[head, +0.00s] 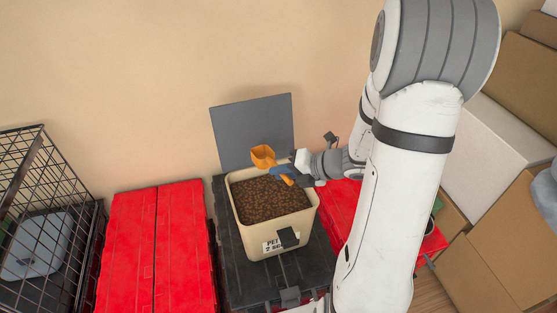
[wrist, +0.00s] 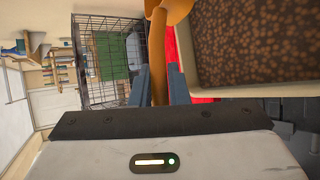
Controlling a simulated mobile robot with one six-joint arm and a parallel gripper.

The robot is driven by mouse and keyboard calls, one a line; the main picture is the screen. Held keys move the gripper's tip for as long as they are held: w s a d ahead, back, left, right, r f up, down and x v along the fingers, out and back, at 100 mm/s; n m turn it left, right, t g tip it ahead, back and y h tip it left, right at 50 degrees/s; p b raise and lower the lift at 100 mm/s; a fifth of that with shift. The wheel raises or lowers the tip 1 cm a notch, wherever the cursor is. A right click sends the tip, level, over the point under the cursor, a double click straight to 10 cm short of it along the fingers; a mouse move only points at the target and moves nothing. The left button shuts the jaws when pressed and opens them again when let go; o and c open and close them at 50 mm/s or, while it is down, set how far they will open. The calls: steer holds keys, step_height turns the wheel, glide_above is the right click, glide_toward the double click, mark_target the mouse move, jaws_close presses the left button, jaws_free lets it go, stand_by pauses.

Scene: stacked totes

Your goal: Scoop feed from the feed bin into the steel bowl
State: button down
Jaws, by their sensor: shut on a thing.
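The cream feed bin (head: 245,238) stands open, with brown feed (head: 270,200) inside. Its grey lid (head: 253,130) is raised behind it. My gripper (head: 282,174) is shut on the handle of an orange scoop (head: 263,156), above the bin's back part. The scoop's head is up and clear of the feed; I see no feed in it. In the wrist view the scoop handle (wrist: 158,58) runs between my fingers (wrist: 160,82), with the bin's rim (wrist: 245,91) to the right. I cannot make out the steel bowl in either view.
The bin stands on a dark tote (head: 235,285). Red-lidded totes (head: 155,250) stand to its left, and another red lid (head: 345,200) is partly behind my arm. A wire crate (head: 45,215) is at far left. Cardboard boxes (head: 505,205) are stacked at right.

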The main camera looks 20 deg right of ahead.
steer(key=shift+w+f, duration=0.2)
steer(key=shift+f, duration=0.2)
step_height(320, 180, down, 12)
steer(key=w+m+g+b, duration=0.1)
steer(key=g+b, duration=0.1)
steer(key=b, duration=0.2)
steer(key=shift+w+h, duration=0.15)
steer(key=shift+h, duration=0.25)
steer(key=shift+w, duration=0.1)
stand_by(0.8)
